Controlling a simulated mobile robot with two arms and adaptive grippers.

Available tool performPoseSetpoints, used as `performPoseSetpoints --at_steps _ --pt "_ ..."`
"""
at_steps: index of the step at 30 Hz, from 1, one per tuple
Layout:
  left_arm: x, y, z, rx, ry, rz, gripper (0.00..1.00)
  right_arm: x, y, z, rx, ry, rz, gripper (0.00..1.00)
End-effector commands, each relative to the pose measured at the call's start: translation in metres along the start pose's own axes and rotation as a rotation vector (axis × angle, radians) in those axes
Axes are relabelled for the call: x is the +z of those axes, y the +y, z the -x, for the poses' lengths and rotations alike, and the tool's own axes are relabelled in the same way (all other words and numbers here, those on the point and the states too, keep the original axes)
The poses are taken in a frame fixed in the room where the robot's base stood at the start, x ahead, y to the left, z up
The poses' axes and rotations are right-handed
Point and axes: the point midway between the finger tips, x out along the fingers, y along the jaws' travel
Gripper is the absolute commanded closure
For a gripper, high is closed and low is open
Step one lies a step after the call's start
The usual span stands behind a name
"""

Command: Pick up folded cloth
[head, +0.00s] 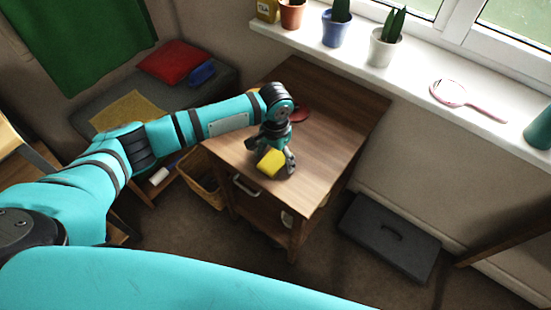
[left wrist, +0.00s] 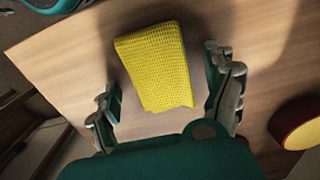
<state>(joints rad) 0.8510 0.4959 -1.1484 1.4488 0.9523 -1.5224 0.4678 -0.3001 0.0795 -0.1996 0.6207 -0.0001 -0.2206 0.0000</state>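The folded cloth (head: 270,163) is yellow with a waffle weave and lies on the wooden table top (head: 335,110) near its front corner. In the left wrist view the cloth (left wrist: 155,66) lies ahead of and between the two spread fingers, with bare wood on both sides of it. My left gripper (head: 285,167) is above the table, close to the cloth; in the left wrist view the gripper (left wrist: 168,95) is open and empty. No contact with the cloth shows. My right gripper is not in view.
A red and yellow round object (left wrist: 301,124) is on the table right of the gripper; its red part (head: 301,114) shows behind the arm. The windowsill behind holds pots and a pink hand mirror (head: 466,99). A dark case (head: 390,236) is on the floor. The table's right side is clear.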

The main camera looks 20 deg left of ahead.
Motion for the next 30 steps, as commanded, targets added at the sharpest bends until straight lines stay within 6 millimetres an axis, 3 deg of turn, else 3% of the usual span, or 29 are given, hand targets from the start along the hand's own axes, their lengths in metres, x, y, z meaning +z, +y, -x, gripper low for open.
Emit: performPoseSetpoints --at_steps 1,12,23,30 --pt "0.0 0.0 0.0 0.0 0.0 0.0 0.23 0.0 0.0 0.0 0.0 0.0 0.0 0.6" --pt "0.0 0.0 0.001 0.0 0.0 0.001 0.7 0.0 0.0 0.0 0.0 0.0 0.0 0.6" --pt "0.0 0.0 0.007 0.0 0.001 0.001 0.7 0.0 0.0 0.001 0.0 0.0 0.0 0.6" --pt "-0.001 0.0 0.035 0.002 0.003 0.001 0.7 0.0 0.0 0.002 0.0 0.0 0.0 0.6"
